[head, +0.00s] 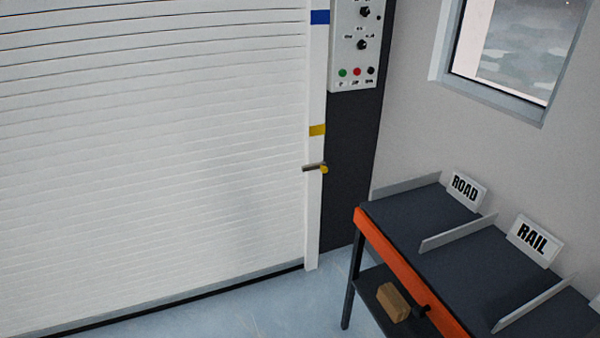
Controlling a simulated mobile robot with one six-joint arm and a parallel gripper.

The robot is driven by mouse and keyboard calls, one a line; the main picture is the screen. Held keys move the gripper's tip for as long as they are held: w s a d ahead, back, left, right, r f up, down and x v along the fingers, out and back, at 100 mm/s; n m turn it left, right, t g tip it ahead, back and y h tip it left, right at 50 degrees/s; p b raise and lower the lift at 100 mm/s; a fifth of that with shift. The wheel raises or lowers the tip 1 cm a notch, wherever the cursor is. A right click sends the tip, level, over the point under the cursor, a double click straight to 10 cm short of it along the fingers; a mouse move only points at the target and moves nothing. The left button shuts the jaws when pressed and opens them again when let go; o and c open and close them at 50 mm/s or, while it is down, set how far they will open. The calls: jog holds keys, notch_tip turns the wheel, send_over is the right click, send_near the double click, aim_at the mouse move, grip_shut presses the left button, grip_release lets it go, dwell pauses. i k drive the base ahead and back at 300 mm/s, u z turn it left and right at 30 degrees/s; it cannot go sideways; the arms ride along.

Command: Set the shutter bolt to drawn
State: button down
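The white slatted roller shutter (150,170) fills the left half of the head view, and its bottom edge is down near the floor. A yellow band (317,130) and a blue band (320,17) mark the post above the bolt. My gripper is not in view.
A control panel (353,70) with knobs and coloured buttons is on the dark wall strip right of the post. A dark bench (420,215) with orange edge, dividers and ROAD (465,188) and RAIL (534,240) signs stands lower right. A brown box (393,302) sits on its lower shelf. Floor before the shutter is clear.

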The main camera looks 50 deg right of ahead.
aim_at(324, 169)
jog(key=u, duration=0.15)
jog(key=i, duration=1)
jog(key=u, duration=0.1)
jog(key=k, duration=0.95)
jog(key=z, duration=0.2)
jog(key=i, duration=0.6)
jog(key=u, duration=0.05)
